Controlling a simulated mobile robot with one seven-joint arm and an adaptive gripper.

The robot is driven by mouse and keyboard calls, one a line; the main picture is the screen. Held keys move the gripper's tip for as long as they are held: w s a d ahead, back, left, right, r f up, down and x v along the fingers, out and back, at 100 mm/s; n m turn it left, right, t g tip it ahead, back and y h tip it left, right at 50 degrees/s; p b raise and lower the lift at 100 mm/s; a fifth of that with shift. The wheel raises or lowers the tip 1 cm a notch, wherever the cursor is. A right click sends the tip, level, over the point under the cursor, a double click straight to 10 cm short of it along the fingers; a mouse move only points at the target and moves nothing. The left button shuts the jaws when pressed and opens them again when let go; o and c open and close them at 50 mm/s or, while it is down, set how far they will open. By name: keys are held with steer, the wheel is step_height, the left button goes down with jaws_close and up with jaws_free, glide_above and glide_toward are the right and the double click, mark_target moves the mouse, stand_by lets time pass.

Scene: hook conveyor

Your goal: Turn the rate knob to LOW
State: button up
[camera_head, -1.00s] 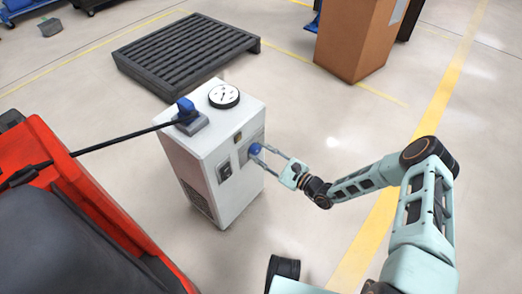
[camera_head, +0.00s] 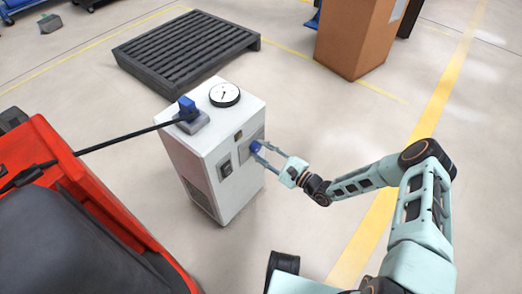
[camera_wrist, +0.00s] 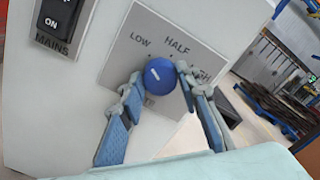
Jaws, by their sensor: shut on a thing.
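The rate knob (camera_wrist: 160,74) is round and blue, on a grey plate (camera_wrist: 150,30) on the side of a white cabinet. Its short white mark points to the upper left in the wrist view, roughly towards the word LOW. HALF is printed above the knob. The label at right is partly hidden by a finger, and another below is partly covered. My gripper (camera_wrist: 158,82) is shut on the knob, one finger on each side. In the head view, my gripper (camera_head: 265,153) reaches the cabinet's right face, and the knob (camera_head: 255,147) shows between its fingers.
A red machine (camera_head: 60,170) stands at left, a dark pallet (camera_head: 185,48) behind. Floor right of the cabinet is open.

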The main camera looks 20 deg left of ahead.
steer(key=o, duration=1.2)
steer(key=shift+c, duration=0.2)
steer(key=shift+d, duration=0.1)
steer(key=v, duration=1.2)
steer(key=shift+s, duration=0.1)
